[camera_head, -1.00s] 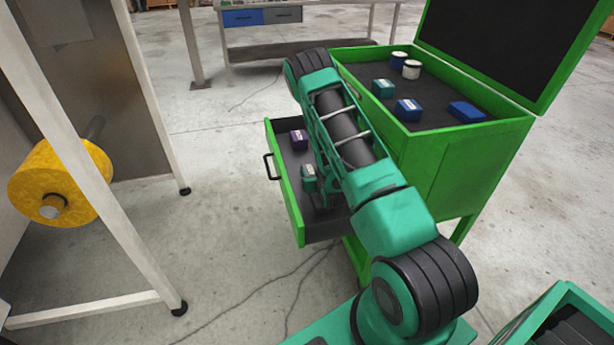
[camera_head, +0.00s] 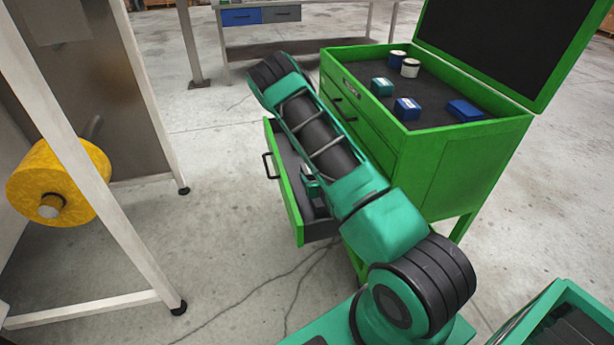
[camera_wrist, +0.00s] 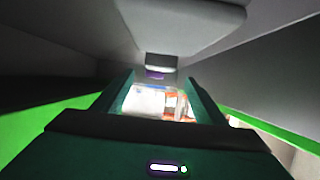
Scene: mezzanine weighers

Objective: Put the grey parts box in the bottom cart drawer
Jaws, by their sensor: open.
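The green cart's bottom drawer (camera_head: 290,205) is pulled out to the left. A small teal item with a pale strip (camera_head: 311,182) shows inside it beside my arm; I cannot tell whether this is a box or part of my gripper. In the wrist view my open gripper (camera_wrist: 160,92) has its two fingers apart, with a bright white and orange patch between them. A small purple item with a pale face (camera_wrist: 157,73) lies beyond the fingertips, between dark walls. My arm hides much of the drawer in the head view. I cannot make out the grey parts box with certainty.
The cart top (camera_head: 440,95) holds blue and teal boxes and two round tins, with a raised dark lid panel (camera_head: 510,40) behind. A white-framed rack with a yellow roll (camera_head: 60,182) stands left. Bare floor lies between rack and drawer.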

